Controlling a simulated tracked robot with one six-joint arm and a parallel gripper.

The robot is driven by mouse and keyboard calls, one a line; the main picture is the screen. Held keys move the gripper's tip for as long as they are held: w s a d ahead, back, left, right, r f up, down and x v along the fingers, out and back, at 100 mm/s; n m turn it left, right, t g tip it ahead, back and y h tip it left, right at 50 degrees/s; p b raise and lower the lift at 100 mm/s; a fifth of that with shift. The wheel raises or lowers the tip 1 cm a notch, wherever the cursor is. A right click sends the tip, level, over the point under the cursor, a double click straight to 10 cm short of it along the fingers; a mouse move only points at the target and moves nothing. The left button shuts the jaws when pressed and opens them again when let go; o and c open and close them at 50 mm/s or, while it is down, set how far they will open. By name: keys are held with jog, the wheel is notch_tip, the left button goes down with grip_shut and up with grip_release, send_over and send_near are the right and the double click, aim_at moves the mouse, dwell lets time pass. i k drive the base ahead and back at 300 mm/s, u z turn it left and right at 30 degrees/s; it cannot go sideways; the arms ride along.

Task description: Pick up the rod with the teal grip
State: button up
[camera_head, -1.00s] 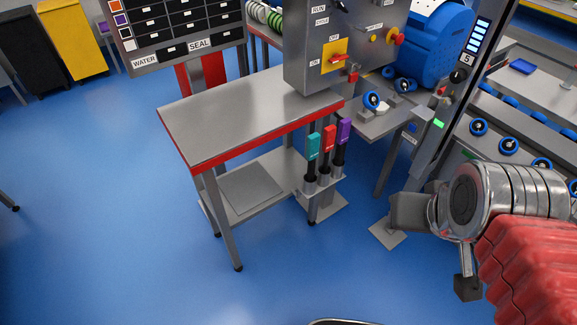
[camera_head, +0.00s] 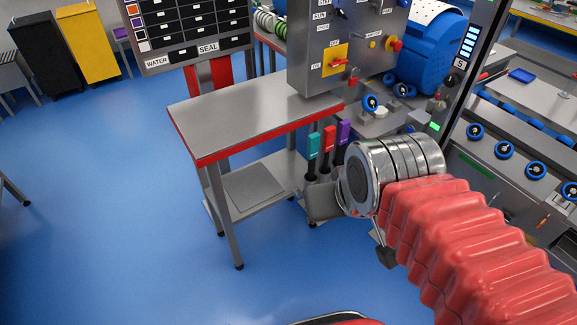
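The rod with the teal grip (camera_head: 313,146) stands upright at the left end of a row of three rods at the table's right side. Its dark lower shaft shows just above my gripper. A red-gripped rod (camera_head: 329,139) and a purple-gripped rod (camera_head: 344,131) stand to its right. My gripper (camera_head: 352,231) is open and empty, its two fingers spread apart. Its left finger appears in front of the rods' lower ends and hides their holder. I cannot tell how far the finger is from the rods in depth.
A steel table (camera_head: 250,115) with a red edge and a lower shelf stands left of the rods. A grey control box (camera_head: 345,50) with switches is above and behind them. The blue floor at left is open.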

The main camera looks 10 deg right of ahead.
aim_at(313, 142)
jog(key=u, duration=0.45)
jog(key=i, duration=1.5)
jog(key=u, duration=0.05)
